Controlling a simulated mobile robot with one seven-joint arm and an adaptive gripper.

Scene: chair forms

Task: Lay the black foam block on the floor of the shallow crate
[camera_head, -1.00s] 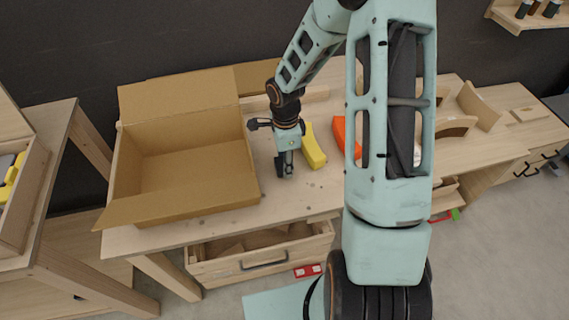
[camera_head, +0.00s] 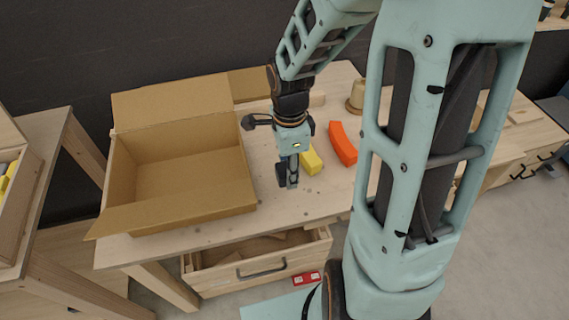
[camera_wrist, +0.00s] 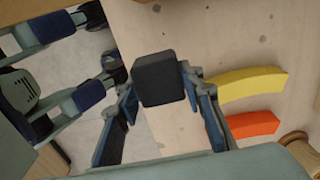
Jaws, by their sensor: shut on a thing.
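The black foam block (camera_wrist: 158,78) is gripped between the fingertips of my gripper (camera_wrist: 159,84) in the wrist view. In the head view my gripper (camera_head: 288,182) points down over the table, right of the open cardboard box. The block (camera_head: 281,174) shows there as a small dark shape at the fingertips; whether it touches the tabletop I cannot tell. The open cardboard box (camera_head: 190,214) is the crate-like container on the table. Its flaps are folded out and the visible part of its floor is bare.
A yellow curved block (camera_head: 311,162) and an orange curved block (camera_head: 343,144) lie on the table (camera_head: 310,204) right of my gripper. An open wooden drawer (camera_head: 262,267) sticks out below the front edge. A wooden tray (camera_head: 28,205) stands far left.

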